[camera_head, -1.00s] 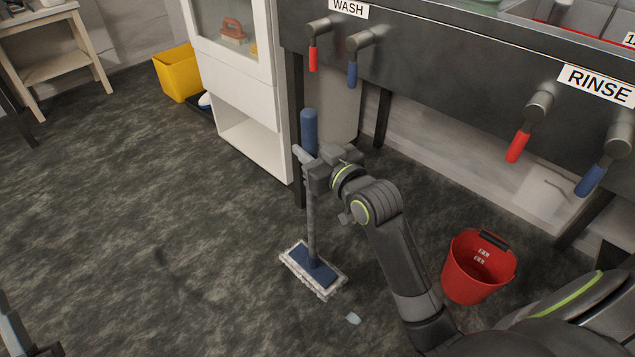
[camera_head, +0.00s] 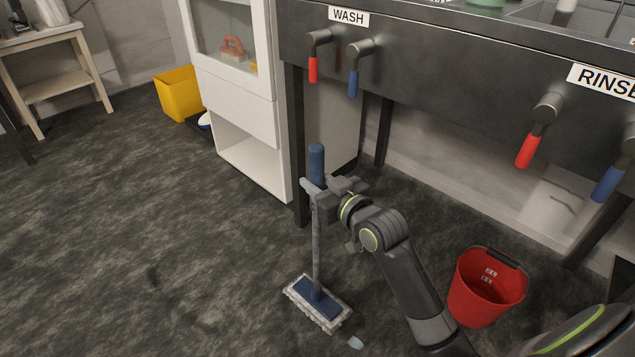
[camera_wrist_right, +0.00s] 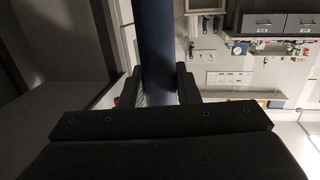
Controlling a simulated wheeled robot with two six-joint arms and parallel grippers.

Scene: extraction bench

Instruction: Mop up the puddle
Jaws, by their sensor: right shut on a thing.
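My right gripper (camera_head: 318,190) is shut on the blue upper grip of the mop (camera_head: 316,240), which stands roughly upright. In the right wrist view the blue handle (camera_wrist_right: 157,50) runs between the two fingers. The mop's flat blue head with its pale fringe (camera_head: 317,303) is at or just above the dark floor; I cannot tell if it touches. A small pale blue-grey patch (camera_head: 355,342) lies just to the lower right of the head; I cannot tell if it is liquid. No other puddle shows clearly. My left gripper is not in view.
A red bucket (camera_head: 487,290) stands on the floor to the right, beyond my right forearm. The dark sink bench (camera_head: 440,85) and white cabinet (camera_head: 235,100) stand behind the mop. A yellow bin (camera_head: 178,92) is at the back left. The left floor is open.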

